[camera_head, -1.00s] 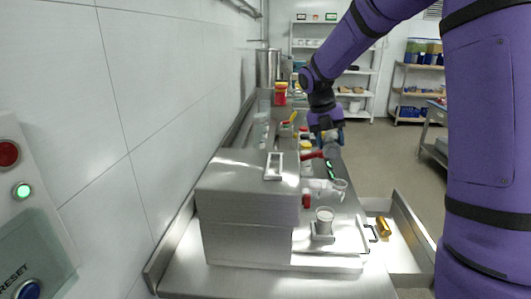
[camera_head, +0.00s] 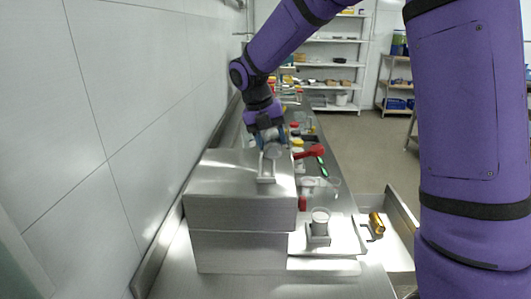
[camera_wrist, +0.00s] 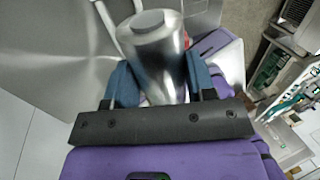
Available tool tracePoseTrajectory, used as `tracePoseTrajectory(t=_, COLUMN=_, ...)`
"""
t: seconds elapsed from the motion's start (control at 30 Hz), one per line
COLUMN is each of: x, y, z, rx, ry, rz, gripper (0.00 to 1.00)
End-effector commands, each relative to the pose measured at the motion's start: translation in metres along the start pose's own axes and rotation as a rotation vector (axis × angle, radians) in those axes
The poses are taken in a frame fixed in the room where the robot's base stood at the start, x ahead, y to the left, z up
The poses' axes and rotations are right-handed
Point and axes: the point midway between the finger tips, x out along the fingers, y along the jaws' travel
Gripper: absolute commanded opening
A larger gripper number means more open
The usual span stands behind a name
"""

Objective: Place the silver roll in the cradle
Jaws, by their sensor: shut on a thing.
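The silver roll (camera_wrist: 152,55) is a smooth metal cylinder with a stub on its end, pointing away from my wrist in the wrist view. My gripper (camera_wrist: 161,78) is shut on it, with a blue finger on each side. In the head view my gripper (camera_head: 267,138) holds the roll (camera_head: 274,151) over the far part of the steel housing. The cradle, which looks like a pale open rectangular frame (camera_head: 266,180), stands on top of the housing. The roll's end overlaps its far part in the picture. I cannot tell whether they touch.
The steel housing (camera_head: 242,210) stands on the bench by the tiled wall. Right of it are a white cup (camera_head: 320,215) on a small stand, a red-handled part (camera_head: 310,151) and glassware. A gold roll (camera_head: 376,222) lies in the open drawer at right.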

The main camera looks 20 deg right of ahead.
Motion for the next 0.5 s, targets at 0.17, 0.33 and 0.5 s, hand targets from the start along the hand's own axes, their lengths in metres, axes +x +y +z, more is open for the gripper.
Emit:
tracePoseTrajectory(t=0.17, x=-0.003, y=0.014, z=-0.006, rx=0.001, ry=0.0, rz=0.0, gripper=0.23)
tracePoseTrajectory(t=0.33, x=0.007, y=0.019, z=-0.007, rx=0.0, ry=0.001, rz=0.0, gripper=0.23)
tracePoseTrajectory(t=0.5, x=0.028, y=0.025, z=-0.006, rx=0.0, ry=0.001, rz=-0.001, gripper=0.23)
